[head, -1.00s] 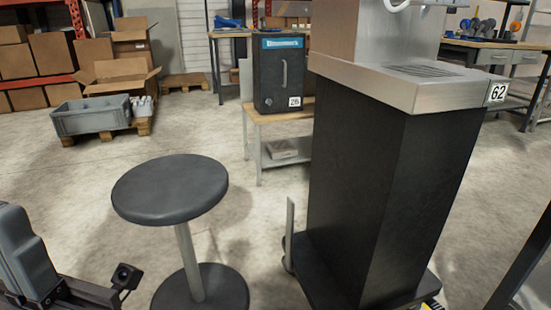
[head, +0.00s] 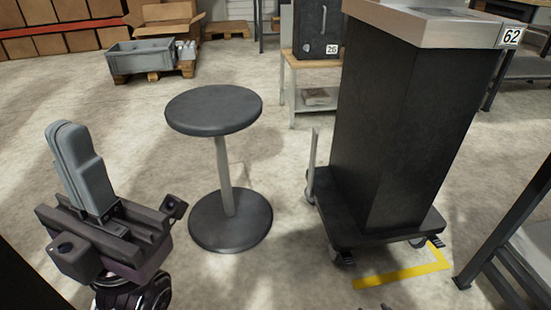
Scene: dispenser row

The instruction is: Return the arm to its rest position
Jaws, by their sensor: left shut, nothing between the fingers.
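My left gripper (head: 68,130) stands upright at the lower left of the head view. Its two grey fingers are pressed together and hold nothing. It is apart from the stool, to the left of it. Below the fingers, the dark gripper body and part of my wrist show.
A round dark stool (head: 214,110) stands right of my left gripper. A black dispenser pedestal marked 62 (head: 400,110) stands on a wheeled base further right. A grey crate (head: 150,60) and a small bench (head: 313,75) stand behind. Bare floor lies between them.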

